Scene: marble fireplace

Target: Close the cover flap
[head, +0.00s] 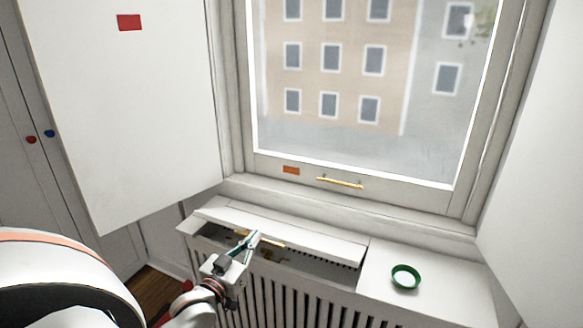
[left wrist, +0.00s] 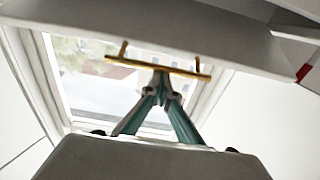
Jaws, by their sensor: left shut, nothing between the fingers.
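The cover flap (head: 300,231) is a white panel on top of the slatted radiator cover, below the window. It is tilted open, with a dark gap under its front edge. A gold bar handle (head: 270,243) is on its front. In the left wrist view the flap (left wrist: 200,22) spans the top, with the gold handle (left wrist: 190,70) below it. My left gripper (head: 254,236) is shut and empty at the flap's front. In the left wrist view its fingertips (left wrist: 162,73) are at the handle bar; I cannot tell whether they touch. My right gripper is not in view.
A green ring-shaped dish (head: 406,277) sits on the fixed top (head: 440,292) right of the flap. The window (head: 350,160) has a gold handle (head: 340,182) and an orange label. A white panel with a red mark (head: 150,120) stands open at left.

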